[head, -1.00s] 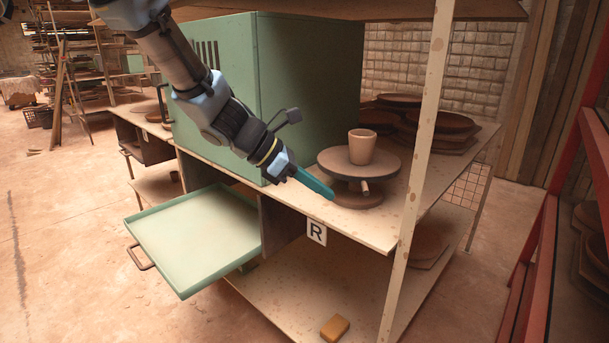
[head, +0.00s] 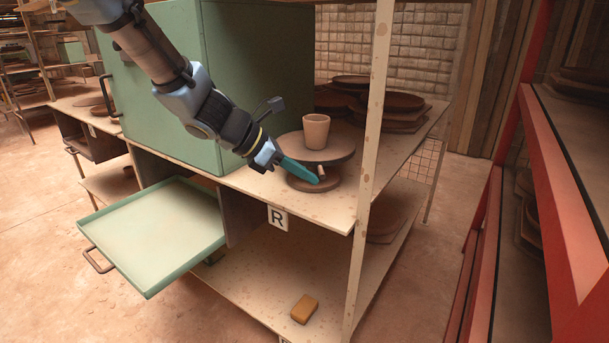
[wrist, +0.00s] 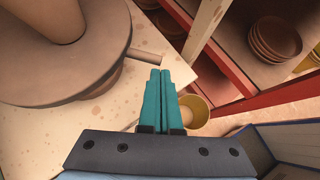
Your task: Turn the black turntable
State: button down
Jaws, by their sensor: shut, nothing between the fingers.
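The turntable (head: 330,157) stands on the shelf top near its front edge and looks grey-brown rather than black. Its round plate sits on a lower round base (head: 312,185), and a short pale peg (head: 321,172) sticks out below the plate. A clay cup (head: 316,131) stands upright on the plate. My gripper (head: 317,181) has its teal fingers together and empty, low beside the peg at the turntable's front.
A green cabinet (head: 245,75) stands left of the turntable, with a green tray (head: 150,235) pulled out below. A pale upright post (head: 368,140) stands right of the turntable. Dark discs (head: 400,102) are stacked behind. A red rack (head: 580,210) is at the right.

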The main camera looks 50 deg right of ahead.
aim_at(363, 167)
jog(key=shift+s+d+f+n+t+h+b, duration=0.15)
jog(key=shift+s+d+n+t+b, duration=0.15)
jog(key=shift+s+b, duration=0.3)
jog(key=shift+s+d+f+n+t+h+b, duration=0.1)
jog(key=shift+s+d+n+t+h+b, duration=0.1)
jog(key=shift+s+d+n+b, duration=0.4)
jog(key=shift+s+d+r+n+t+h+b, duration=0.15)
jog(key=shift+s+d+n+t+h+b, duration=0.1)
jog(key=shift+s+d+n+t+b, duration=0.5)
jog(key=shift+s+d+r, duration=0.1)
jog(key=shift+s+d, duration=0.35)
jog(key=shift+d, duration=0.25)
jog(key=shift+s+d, duration=0.4)
jog(key=shift+d, duration=0.25)
jog(key=shift+s+d+p, duration=0.15)
jog(key=shift+s+d, duration=0.1)
jog(key=shift+d, duration=0.5)
jog(key=shift+s+d+p, duration=0.1)
jog(key=shift+s+d, duration=0.15)
jog(key=shift+d, duration=0.45)
jog(key=shift+s+d+p, duration=0.15)
jog(key=shift+s+d, duration=0.1)
jog(key=shift+d, duration=0.5)
jog(key=shift+d, duration=0.1)
